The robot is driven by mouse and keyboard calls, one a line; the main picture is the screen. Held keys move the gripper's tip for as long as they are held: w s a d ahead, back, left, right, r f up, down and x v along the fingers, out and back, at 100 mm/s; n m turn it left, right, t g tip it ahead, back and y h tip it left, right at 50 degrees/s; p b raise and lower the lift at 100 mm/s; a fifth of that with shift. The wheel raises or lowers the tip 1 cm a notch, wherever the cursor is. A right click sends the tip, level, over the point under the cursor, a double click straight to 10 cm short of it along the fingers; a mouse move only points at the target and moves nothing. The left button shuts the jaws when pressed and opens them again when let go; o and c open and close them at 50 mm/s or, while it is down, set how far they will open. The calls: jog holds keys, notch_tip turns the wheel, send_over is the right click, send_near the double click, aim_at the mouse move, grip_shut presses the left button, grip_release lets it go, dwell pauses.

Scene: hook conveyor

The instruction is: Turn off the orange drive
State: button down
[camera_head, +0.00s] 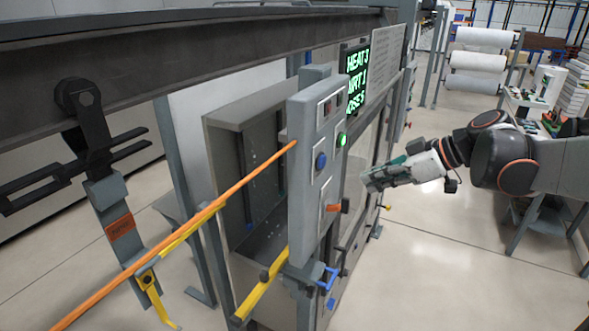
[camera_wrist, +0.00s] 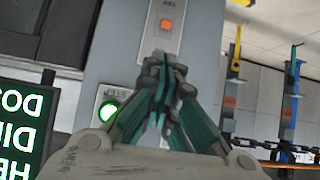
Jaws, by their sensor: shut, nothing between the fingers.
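Which part is the orange drive's switch, I cannot tell.
A long orange rod (camera_head: 170,242) slopes down left from the post. A dark overhead beam (camera_head: 180,70) carries a hook hanger (camera_head: 105,190). A green-lettered display (camera_head: 357,80) is behind the post. Open floor (camera_head: 450,255) lies at right.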

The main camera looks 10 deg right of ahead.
aim_at(340, 206)
jog(key=p+x, duration=0.1)
jog(key=x, duration=0.9)
jog(key=shift+s+d+f+t+y+b, duration=0.25)
jog(key=shift+y+b, duration=0.2)
jog(key=shift+b, duration=0.6)
jog(key=shift+s+d+f+t+y+b, duration=0.2)
jog(key=shift+f+t+y+b, duration=0.2)
jog(key=shift+b, duration=0.65)
jog(key=shift+d+f+y+b, duration=0.25)
jog(key=shift+y+b, duration=0.1)
jog(key=shift+b, duration=0.6)
jog(key=t+y+b, duration=0.1)
jog(key=b, duration=0.2)
jog(key=f+t+y+b, duration=0.1)
jog(key=b, duration=0.1)
jog(key=s+d+f+t+y+b, duration=0.1)
jog(key=b, duration=0.2)
jog(key=shift+f+y+b, duration=0.15)
jog(key=shift+y+b, duration=0.15)
jog(key=shift+b, duration=0.05)
jog(key=shift+r+p, duration=0.4)
jog(key=shift+r, duration=0.05)
